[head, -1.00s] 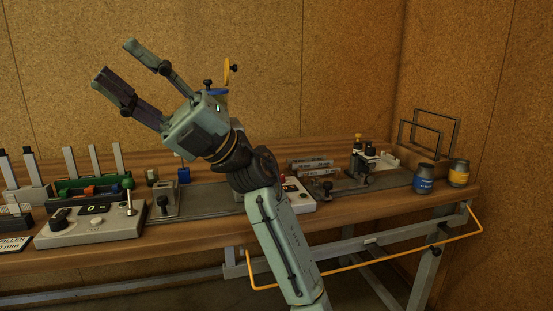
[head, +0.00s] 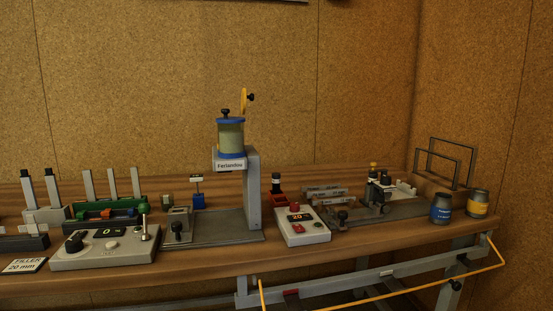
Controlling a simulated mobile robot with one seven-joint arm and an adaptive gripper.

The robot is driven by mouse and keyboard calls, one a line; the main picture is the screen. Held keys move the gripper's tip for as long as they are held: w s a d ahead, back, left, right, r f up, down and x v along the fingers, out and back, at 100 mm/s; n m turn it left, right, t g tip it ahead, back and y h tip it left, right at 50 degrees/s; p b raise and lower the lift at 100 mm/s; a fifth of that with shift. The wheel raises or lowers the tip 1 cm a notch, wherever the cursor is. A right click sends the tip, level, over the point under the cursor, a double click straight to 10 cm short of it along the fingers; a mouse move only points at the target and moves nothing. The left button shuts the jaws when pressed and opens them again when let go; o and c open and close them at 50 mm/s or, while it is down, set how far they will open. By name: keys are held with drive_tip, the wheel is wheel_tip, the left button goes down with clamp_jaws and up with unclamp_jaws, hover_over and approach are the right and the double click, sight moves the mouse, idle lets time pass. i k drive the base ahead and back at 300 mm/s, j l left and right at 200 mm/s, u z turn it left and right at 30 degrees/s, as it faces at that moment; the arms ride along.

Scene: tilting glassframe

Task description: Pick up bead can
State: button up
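Two small cans stand upright at the right end of the wooden bench. One is a blue can (head: 441,209) with a grey top, standing to the left. The other is a yellow can (head: 478,204) with a grey top, close on its right. Their labels are too small to read, so I cannot tell which is the bead can. My gripper and arm are out of view. Nothing covers the two cans.
A grey stand (head: 253,195) holds a clear hopper (head: 231,138) with blue rims mid-bench. Control boxes (head: 301,226) (head: 103,247) sit along the front edge. Wire frames (head: 437,163) stand behind the cans. A yellow rail (head: 385,288) runs below the bench front.

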sight(477, 205)
drive_tip(key=i+l+u, duration=0.15)
drive_tip(key=l+u, duration=0.35)
drive_tip(key=l, duration=0.45)
drive_tip(key=l+u, duration=0.5)
drive_tip(key=l, duration=0.45)
drive_tip(key=l+z, duration=0.1)
drive_tip(key=z, duration=1.35)
drive_tip(key=k+u, duration=0.1)
drive_tip(key=u, duration=0.4)
drive_tip(key=k+u, duration=0.1)
drive_tip(key=u, duration=0.4)
drive_tip(key=k+j+u, duration=0.1)
drive_tip(key=u, duration=0.4)
drive_tip(key=z, duration=1.4)
drive_tip(key=k, duration=0.05)
